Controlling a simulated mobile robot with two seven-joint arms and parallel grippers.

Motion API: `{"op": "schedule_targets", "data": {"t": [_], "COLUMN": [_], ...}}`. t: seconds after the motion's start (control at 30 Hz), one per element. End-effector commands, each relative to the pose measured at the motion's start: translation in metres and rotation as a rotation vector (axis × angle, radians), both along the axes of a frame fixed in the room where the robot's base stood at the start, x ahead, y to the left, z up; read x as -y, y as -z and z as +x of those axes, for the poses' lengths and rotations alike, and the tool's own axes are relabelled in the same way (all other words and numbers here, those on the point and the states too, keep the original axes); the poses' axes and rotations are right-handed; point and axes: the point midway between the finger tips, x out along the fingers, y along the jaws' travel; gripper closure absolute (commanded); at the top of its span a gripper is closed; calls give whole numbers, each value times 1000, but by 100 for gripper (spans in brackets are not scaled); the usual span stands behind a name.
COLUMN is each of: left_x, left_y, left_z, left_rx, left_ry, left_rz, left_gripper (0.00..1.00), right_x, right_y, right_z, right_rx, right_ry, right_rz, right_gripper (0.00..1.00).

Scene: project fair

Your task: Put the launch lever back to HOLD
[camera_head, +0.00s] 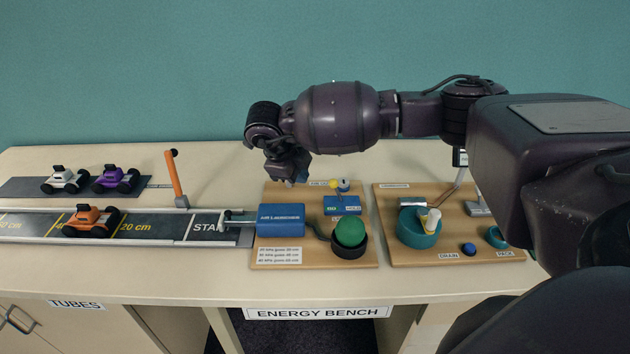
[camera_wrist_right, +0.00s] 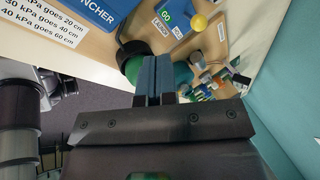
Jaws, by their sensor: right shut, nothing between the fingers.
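The launch lever appears as a yellow ball knob (camera_head: 334,184) by the far edge of a small blue plate (camera_head: 342,205) on the launcher board. The plate's HOLD label is at its near right. In the right wrist view the yellow knob (camera_wrist_right: 199,22) sits beside the plate's GO label (camera_wrist_right: 166,15); the lever's stem is hard to make out. My right gripper (camera_head: 292,182) is above the board's far left part, left of the knob and apart from it. Its blue fingers (camera_wrist_right: 155,62) are together and empty. My left gripper is out of view.
A blue air launcher box (camera_head: 281,220) and a green ball (camera_head: 350,233) in a black ring stand on the same board. A second board with a teal cup (camera_head: 418,228) is to the right. An orange post (camera_head: 176,178) and toy cars are left, by the track.

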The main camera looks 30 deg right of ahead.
Motion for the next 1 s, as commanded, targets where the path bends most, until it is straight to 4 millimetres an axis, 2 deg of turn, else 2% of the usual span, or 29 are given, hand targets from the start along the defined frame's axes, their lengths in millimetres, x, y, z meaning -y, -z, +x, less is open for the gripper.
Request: {"op": "schedule_targets", "data": {"t": [0.17, 0.6, 0.8, 1.0], "left_x": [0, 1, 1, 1], "left_y": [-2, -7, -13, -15], "left_z": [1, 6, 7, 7], "left_rx": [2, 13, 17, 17], "left_ry": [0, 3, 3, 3], "left_rz": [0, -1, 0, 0], "left_gripper": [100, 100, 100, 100], "right_x": [10, 43, 68, 79], "right_y": [21, 90, 81, 80], "right_z": [0, 5, 12, 14], "right_rx": [-2, -3, 1, 1], "right_ry": [2, 1, 2, 1], "right_rz": [-1, 1, 0, 1], "right_gripper": [100, 100, 100, 100]}}
